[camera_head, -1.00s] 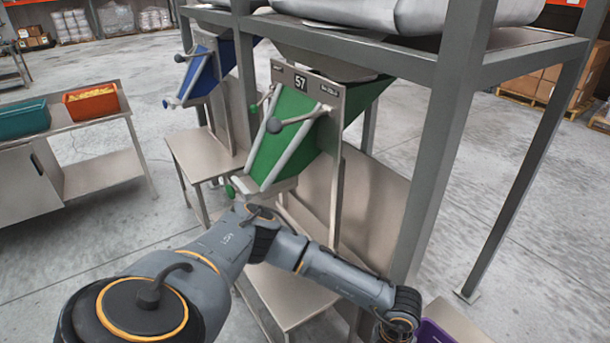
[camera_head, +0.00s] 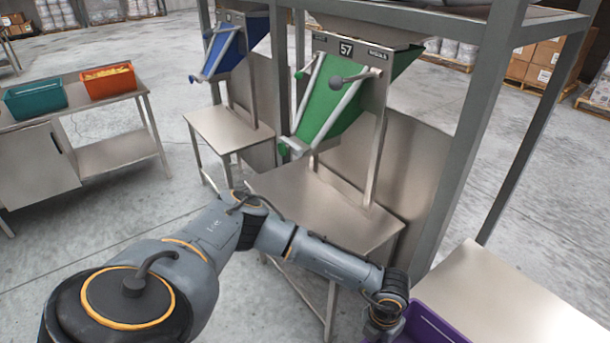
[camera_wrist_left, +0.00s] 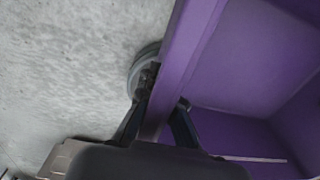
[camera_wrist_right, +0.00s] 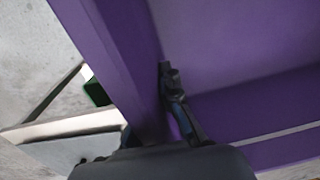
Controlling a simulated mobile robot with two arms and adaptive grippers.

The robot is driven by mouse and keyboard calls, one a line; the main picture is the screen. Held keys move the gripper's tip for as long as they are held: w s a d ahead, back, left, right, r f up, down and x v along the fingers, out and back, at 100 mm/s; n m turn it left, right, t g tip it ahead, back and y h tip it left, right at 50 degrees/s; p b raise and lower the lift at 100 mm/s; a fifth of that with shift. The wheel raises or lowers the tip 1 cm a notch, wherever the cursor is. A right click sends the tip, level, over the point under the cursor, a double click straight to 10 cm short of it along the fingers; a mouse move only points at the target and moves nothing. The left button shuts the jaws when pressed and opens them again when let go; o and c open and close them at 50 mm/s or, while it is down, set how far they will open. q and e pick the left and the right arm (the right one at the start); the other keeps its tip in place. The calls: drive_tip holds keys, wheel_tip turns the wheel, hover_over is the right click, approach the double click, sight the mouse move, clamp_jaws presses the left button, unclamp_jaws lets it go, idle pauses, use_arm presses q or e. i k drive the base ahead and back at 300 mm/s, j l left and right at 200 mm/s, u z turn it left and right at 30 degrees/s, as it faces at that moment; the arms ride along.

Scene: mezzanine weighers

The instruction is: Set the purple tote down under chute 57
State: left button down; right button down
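The purple tote (camera_head: 437,325) shows only partly at the bottom right of the head view. In the left wrist view, my left gripper (camera_wrist_left: 163,103) has a finger on each side of the tote's wall (camera_wrist_left: 190,40) and is shut on it. In the right wrist view, my right gripper (camera_wrist_right: 160,100) is on another stretch of the tote's wall (camera_wrist_right: 105,50); one finger shows inside, the outer one is mostly hidden. Chute 57 (camera_head: 335,95) is green, with its number plate on top. The bare steel table (camera_head: 315,205) under it is empty. The tote is right of and nearer than this table.
A grey frame post (camera_head: 470,130) stands between the chute table and another bare steel table (camera_head: 510,300) at right. A blue chute (camera_head: 228,50) stands over a steel table (camera_head: 222,128) at left. A workbench (camera_head: 105,125) holds teal (camera_head: 35,98) and orange (camera_head: 108,82) bins.

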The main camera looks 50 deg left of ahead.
sight(313, 205)
drive_tip(key=i+j, duration=0.1)
drive_tip(key=j, duration=0.35)
drive_tip(key=j+u, duration=0.1)
drive_tip(key=j, duration=0.3)
drive_tip(key=i+j, duration=0.15)
drive_tip(key=j, duration=0.3)
drive_tip(key=i+j, duration=0.1)
drive_tip(key=j, duration=0.3)
drive_tip(key=i+j+u, duration=0.1)
drive_tip(key=j, duration=0.3)
drive_tip(key=i+j, duration=0.15)
drive_tip(key=j, duration=0.3)
drive_tip(key=i+j, duration=0.35)
drive_tip(key=j, duration=0.25)
drive_tip(key=i+j+z, duration=0.3)
drive_tip(key=i+j, duration=0.2)
drive_tip(key=j, duration=0.15)
